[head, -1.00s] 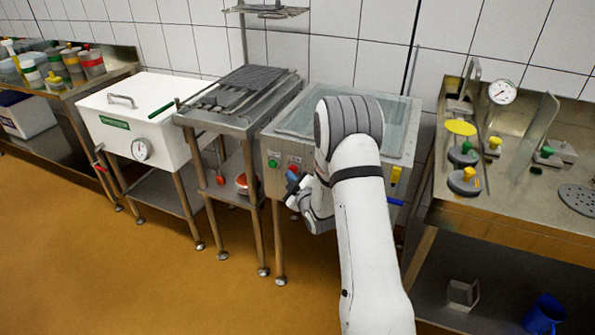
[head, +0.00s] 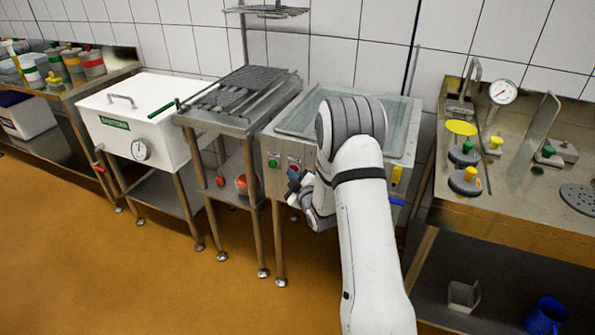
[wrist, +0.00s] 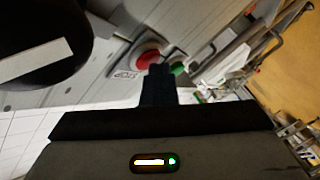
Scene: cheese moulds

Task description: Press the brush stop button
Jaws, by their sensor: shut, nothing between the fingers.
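The red stop button (head: 294,168) sits on the front panel of the steel basin unit (head: 345,178), right of a green button (head: 273,162). In the wrist view the red button (wrist: 148,58) has a label reading STOP beside it, and the green button (wrist: 178,68) shows just past the fingertips. My gripper (head: 293,182) is shut and empty, close in front of the panel just below the red button. In the wrist view its dark fingertips (wrist: 158,70) overlap the lower edge of the red button. I cannot tell whether they touch it.
A white sanitizer box (head: 135,115) and a rack stand (head: 235,125) stand to the left. A steel table (head: 520,215) with moulds and weights stands to the right. A yellow part (head: 397,174) and a blue handle are on the basin front. The floor in front is clear.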

